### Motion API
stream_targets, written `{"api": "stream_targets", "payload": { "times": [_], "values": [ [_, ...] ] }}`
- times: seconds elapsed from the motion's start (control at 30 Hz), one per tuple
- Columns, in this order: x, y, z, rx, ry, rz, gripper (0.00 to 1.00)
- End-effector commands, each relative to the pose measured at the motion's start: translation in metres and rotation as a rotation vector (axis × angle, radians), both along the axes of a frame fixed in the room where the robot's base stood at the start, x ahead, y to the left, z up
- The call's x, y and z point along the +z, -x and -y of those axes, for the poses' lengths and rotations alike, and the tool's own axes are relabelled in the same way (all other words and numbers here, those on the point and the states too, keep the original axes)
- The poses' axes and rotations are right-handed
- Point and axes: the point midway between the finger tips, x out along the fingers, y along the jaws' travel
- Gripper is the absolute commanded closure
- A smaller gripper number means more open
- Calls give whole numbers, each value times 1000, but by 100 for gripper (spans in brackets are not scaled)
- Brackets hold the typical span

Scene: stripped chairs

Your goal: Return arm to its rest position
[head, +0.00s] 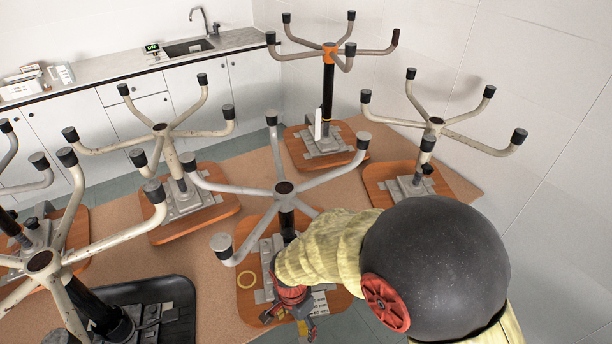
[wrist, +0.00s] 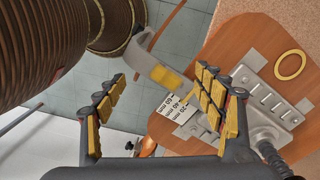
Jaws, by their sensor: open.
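My arm reaches in from the lower right of the head view, in a pale yellow ribbed sleeve with a large dark round joint. My gripper (head: 290,315) hangs low over the front edge of the nearest upturned chair's wooden seat board (head: 247,304). In the wrist view its two yellow-padded fingers (wrist: 160,105) stand wide apart with nothing gripped between them. Beyond them lie the board (wrist: 245,42), a slotted metal plate (wrist: 268,98), a yellow ring (wrist: 290,65) and a white label (wrist: 178,107) with millimetre sizes. The ring also shows in the head view (head: 248,251).
The nearest chair's grey five-armed base (head: 240,189) rises close beside my arm. Other upturned bases stand around: one with an orange hub (head: 329,48), cream ones at right (head: 436,122) and left (head: 160,130). A counter with a sink (head: 188,47) is behind; a white wall is at right.

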Motion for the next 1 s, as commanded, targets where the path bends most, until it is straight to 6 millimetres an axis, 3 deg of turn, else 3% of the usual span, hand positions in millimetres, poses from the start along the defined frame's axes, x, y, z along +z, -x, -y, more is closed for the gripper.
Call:
{"api": "stream_targets", "payload": {
  "times": [0.13,0.27,0.47,0.6,0.77,1.0],
  "values": [
    [3,15,10,176,12,-45,31],
    [25,26,20,392,3,-68,31],
    [99,30,59,764,-44,-25,31],
    [158,34,99,940,-49,74,31],
    [213,45,144,994,-7,220,31],
    [274,57,195,832,97,447,31]
  ]
}}
